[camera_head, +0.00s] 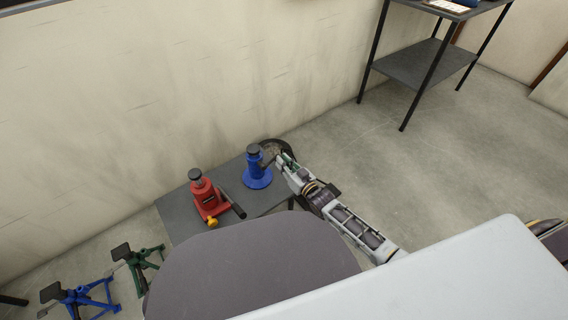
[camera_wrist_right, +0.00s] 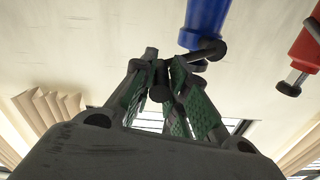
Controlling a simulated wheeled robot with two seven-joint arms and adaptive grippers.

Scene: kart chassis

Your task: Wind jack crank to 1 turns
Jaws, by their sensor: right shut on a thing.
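A blue jack (camera_head: 256,170) with a round base and a dark top stands on the low grey table, and its blue body shows upside down in the right wrist view (camera_wrist_right: 205,20). A black crank (camera_wrist_right: 206,52) comes off the jack and runs to a grip between my right fingers. My right gripper (camera_head: 282,160) is at the right side of the blue jack. In the right wrist view, its green-padded fingers (camera_wrist_right: 162,68) are shut around the black crank grip. The crank is too small or hidden to make out in the head view. My left gripper is not in view.
A red jack (camera_head: 204,192) with a black handle stands left of the blue one on the low grey table (camera_head: 178,218). A dark round thing (camera_head: 278,146) lies behind my gripper. Blue (camera_head: 80,297) and green (camera_head: 138,262) stands are on the floor at left. A wall is behind.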

